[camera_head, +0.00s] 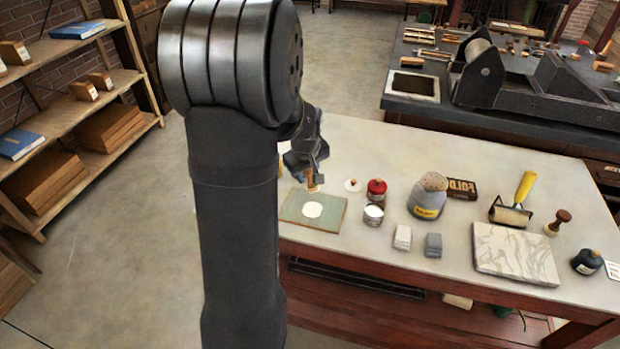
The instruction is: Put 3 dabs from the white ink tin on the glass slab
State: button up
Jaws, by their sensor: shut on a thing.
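The glass slab (290,213) is a pale grey-green rectangle at the near left of the table, with a white round patch (313,209) in its middle. My gripper (311,171) is above the slab's far edge, pointing down. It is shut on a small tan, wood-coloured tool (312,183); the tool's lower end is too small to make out. The white ink tin (373,219) stands open right of the slab, with white ink at its top. A white lid (353,185) with a small knob lies behind it. My arm hides the slab's left surroundings.
A red-topped tin (376,187) stands just behind the white tin.

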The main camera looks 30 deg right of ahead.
jog(key=s+d+r+m+y, duration=0.1)
jog(key=s+d+r+y, duration=0.15)
jog(key=s+d, duration=1.05)
jog(key=shift+g, duration=0.5)
jog(key=shift+w+d+f, duration=0.3)
jog(key=shift+w+f, duration=0.05)
jog(key=shift+f, duration=0.65)
jog(key=shift+w+d+f, duration=0.3)
jog(key=shift+f, duration=0.75)
jog(key=shift+w+d+f, duration=0.3)
jog(key=shift+w+f, duration=0.05)
jog(key=shift+f, duration=0.65)
jog(key=shift+f, duration=0.7)
jog(key=shift+r, duration=0.1)
notch_tip(320, 180, up, 7)
